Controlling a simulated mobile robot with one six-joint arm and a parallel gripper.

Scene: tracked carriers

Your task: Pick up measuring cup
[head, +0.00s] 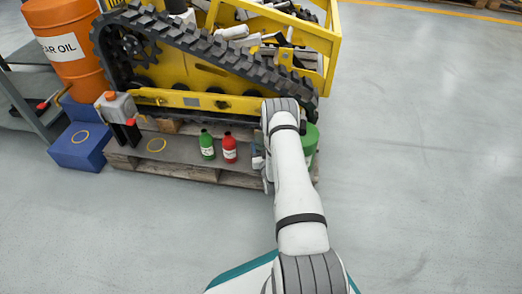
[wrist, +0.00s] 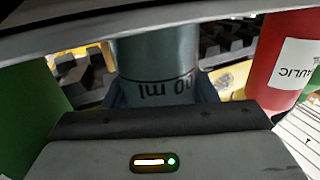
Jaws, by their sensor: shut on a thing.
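The measuring cup (wrist: 158,58) is a blue-grey cylinder with dark "ml" lettering, upside down in the wrist view. My gripper (wrist: 160,98) is shut on it, with a finger on each side. The cup's top and bottom are out of sight in that view. In the head view my arm covers most of the gripper and cup. Only a small grey-blue patch shows at the arm's left side, and I cannot tell which part it is. I cannot tell whether the cup touches the pallet.
A red bottle (head: 230,149) and green bottle (head: 207,146) stand left of my gripper on the pallet (head: 180,166). A green container (head: 310,142) is close on the right. The yellow tracked carrier (head: 200,100) stands behind. The floor at right is clear.

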